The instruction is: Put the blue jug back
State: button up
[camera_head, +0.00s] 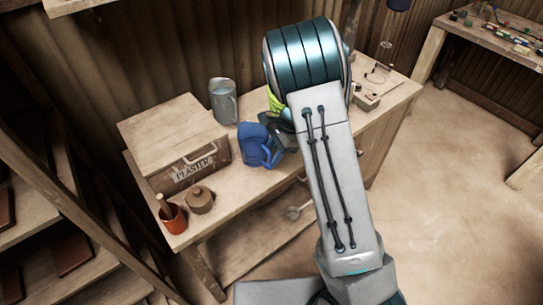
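The blue jug (253,145) is at the bench's front side, just right of the plaster box, with its handle toward the lower right. It looks slightly tilted; I cannot tell whether it rests on the bench or is held just above it. My gripper (280,134) is a dark shape at the jug's right side, mostly hidden behind my arm and the jug. Its fingertips do not show clearly, so I cannot tell whether it grips the jug.
A wooden box marked PLASTER (178,140) fills the bench's left part. A grey metal jug (223,101) stands behind the blue jug.

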jog(key=b+v, duration=0.1)
jog(key=v, duration=0.9)
jog(key=s+d+r+n+t+h, duration=0.1)
jog(key=s+d+r+n, duration=0.15)
jog(key=s+r, duration=0.3)
jog(key=s+d+r+n+t, duration=0.1)
jog(key=s+r+n, duration=0.25)
jog(key=s, duration=0.25)
jog(key=s+d+n+t+h, duration=0.1)
jog(key=s+n, duration=0.3)
jog(key=s, duration=0.2)
jog(key=s+d+r+n+t+h, duration=0.1)
jog(key=s+d+n+t+h, duration=0.1)
jog(key=s+n, duration=0.2)
jog(key=s, duration=0.3)
jog(key=shift+s+d+r+h, duration=0.25)
jog(key=shift+s+r+h, duration=0.05)
jog(key=shift+s+r, duration=0.05)
